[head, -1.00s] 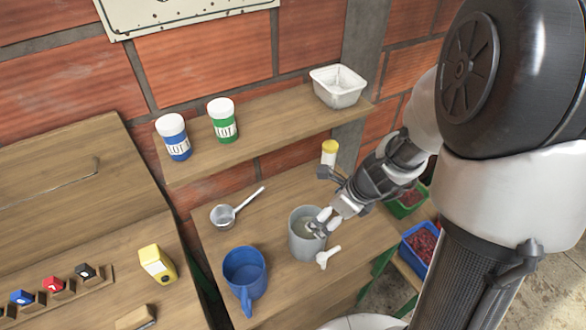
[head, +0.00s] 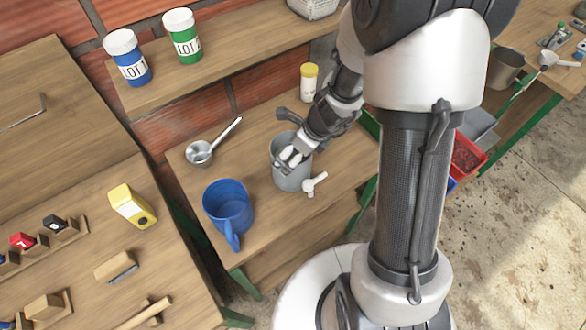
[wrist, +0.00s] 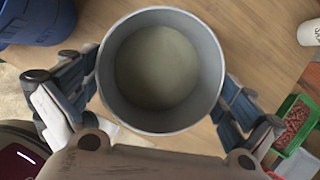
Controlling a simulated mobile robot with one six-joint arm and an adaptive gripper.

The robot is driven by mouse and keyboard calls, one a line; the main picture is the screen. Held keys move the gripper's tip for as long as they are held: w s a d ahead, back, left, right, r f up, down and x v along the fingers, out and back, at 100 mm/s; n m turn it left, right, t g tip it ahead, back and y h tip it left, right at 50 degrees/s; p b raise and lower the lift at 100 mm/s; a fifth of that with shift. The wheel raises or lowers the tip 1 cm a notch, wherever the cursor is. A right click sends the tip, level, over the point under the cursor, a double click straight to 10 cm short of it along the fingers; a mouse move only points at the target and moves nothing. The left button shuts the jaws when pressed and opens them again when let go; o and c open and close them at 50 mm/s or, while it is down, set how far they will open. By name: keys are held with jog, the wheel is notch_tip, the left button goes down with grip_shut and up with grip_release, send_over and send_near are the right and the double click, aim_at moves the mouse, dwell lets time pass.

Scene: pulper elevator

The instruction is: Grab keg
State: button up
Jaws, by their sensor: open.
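The keg (head: 289,178) is a grey, open-topped cylinder standing upright on the wooden table, with a white tap (head: 314,184) at its lower right side in the head view. In the wrist view, the keg (wrist: 160,122) is seen from above, with a pale greenish content or bottom inside. My gripper (head: 290,157) is at the keg's upper part. In the wrist view my gripper (wrist: 158,85) is open, with one finger on each side of the keg. Whether the fingers touch its wall I cannot tell.
A blue mug (head: 228,208) stands close to the keg's left. A metal ladle (head: 203,150) lies behind it, and a yellow-capped jar (head: 309,82) stands farther back. The shelf (head: 240,50) holds two LOT jars. Red and green bins (wrist: 296,120) lie to the right.

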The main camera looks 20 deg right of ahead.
jog(key=b+x, duration=0.2)
jog(key=x, duration=0.2)
jog(key=shift+w+a+f, duration=0.15)
jog(key=c, duration=1.8)
